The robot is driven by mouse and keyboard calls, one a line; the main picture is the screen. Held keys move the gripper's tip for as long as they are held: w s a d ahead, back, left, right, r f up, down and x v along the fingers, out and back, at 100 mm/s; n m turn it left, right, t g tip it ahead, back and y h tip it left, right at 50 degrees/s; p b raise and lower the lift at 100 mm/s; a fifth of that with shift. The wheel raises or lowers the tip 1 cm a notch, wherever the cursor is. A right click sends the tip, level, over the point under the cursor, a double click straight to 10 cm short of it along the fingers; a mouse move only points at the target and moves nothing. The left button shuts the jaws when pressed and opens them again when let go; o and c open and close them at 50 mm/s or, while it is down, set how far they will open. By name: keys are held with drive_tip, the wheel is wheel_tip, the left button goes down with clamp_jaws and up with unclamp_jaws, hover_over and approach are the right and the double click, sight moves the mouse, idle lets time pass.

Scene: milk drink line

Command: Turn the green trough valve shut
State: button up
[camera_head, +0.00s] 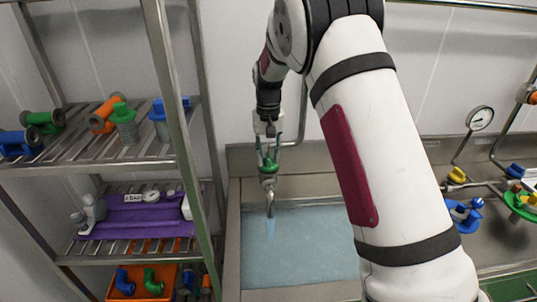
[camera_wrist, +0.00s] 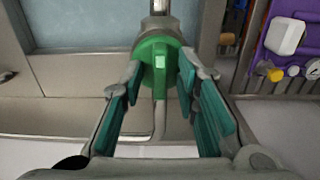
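The green trough valve (camera_head: 268,163) sits on a metal tap above the trough, and a thin stream of water (camera_head: 270,228) falls from its spout. In the wrist view the round green valve (camera_wrist: 158,50) has a raised ridge facing me. My gripper (camera_wrist: 159,78) has its teal fingers apart on either side of the valve, with a gap beside the ridge. Whether a fingertip touches the valve's rim I cannot tell. In the head view my gripper (camera_head: 267,146) points down at the valve from above.
The trough (camera_head: 232,250) holds bluish water. A metal shelf rack (camera_head: 190,190) stands close on the left, with coloured valve parts, a purple mat (camera_head: 140,222) and an orange bin (camera_head: 172,283). A gauge (camera_head: 480,118) and blue, yellow and green fittings are at the right.

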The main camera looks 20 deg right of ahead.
clamp_jaws()
drive_tip(key=shift+m, duration=0.4)
drive_tip(key=m+b, duration=0.1)
drive_tip(key=m, duration=0.1)
drive_tip(key=shift+w+m, duration=0.1)
drive_tip(key=shift+m, duration=0.2)
drive_tip(key=m+b, duration=0.1)
drive_tip(key=m, duration=0.3)
drive_tip(key=shift+m, duration=0.3)
drive_tip(key=m, duration=0.5)
drive_tip(key=shift+b, duration=0.4)
drive_tip(key=shift+m, duration=2.5)
